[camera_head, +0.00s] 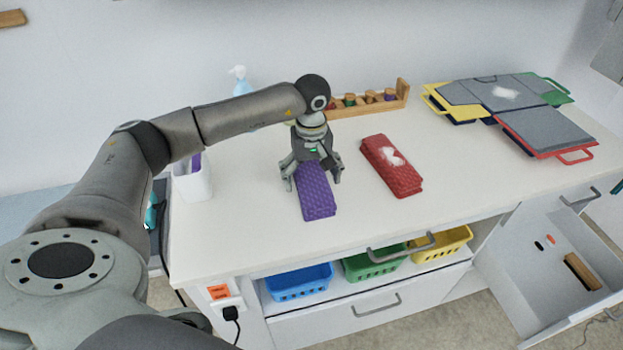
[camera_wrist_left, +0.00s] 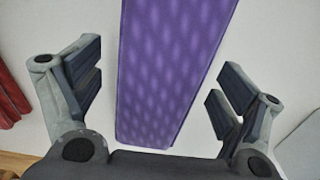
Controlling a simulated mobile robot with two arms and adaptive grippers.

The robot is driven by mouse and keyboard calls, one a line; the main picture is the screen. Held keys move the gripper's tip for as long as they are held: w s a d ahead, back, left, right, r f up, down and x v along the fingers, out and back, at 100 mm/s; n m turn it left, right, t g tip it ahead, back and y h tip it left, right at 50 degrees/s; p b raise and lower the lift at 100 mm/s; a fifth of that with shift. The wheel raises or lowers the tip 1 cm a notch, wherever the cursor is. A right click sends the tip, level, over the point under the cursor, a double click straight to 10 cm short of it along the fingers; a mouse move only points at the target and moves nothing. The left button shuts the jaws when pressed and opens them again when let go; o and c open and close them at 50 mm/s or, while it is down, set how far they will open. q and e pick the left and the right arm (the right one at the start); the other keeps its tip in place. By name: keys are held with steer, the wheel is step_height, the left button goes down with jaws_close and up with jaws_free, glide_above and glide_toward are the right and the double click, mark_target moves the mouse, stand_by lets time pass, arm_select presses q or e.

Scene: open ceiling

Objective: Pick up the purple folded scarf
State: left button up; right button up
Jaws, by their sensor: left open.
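The purple folded scarf (camera_head: 317,194) lies flat on the white table, with its far end under my left gripper (camera_head: 311,176). In the left wrist view the scarf (camera_wrist_left: 168,75) runs between the two open fingers of my left gripper (camera_wrist_left: 160,95). There is a gap on each side, and neither finger appears to touch it. The left gripper is open and points down over the scarf. My right gripper is not in view.
A red folded scarf (camera_head: 391,172) with a white patch lies to the right. A wooden rack (camera_head: 375,105) stands behind. Grey boards with coloured handles (camera_head: 540,125) lie at the right. Coloured baskets (camera_head: 298,281) sit below the tabletop (camera_head: 240,240). An open drawer (camera_head: 545,265) is at lower right.

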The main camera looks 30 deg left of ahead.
arm_select(q)
steer(key=c, duration=1.2)
steer(key=shift+o, duration=0.2)
steer(key=shift+r, duration=0.1)
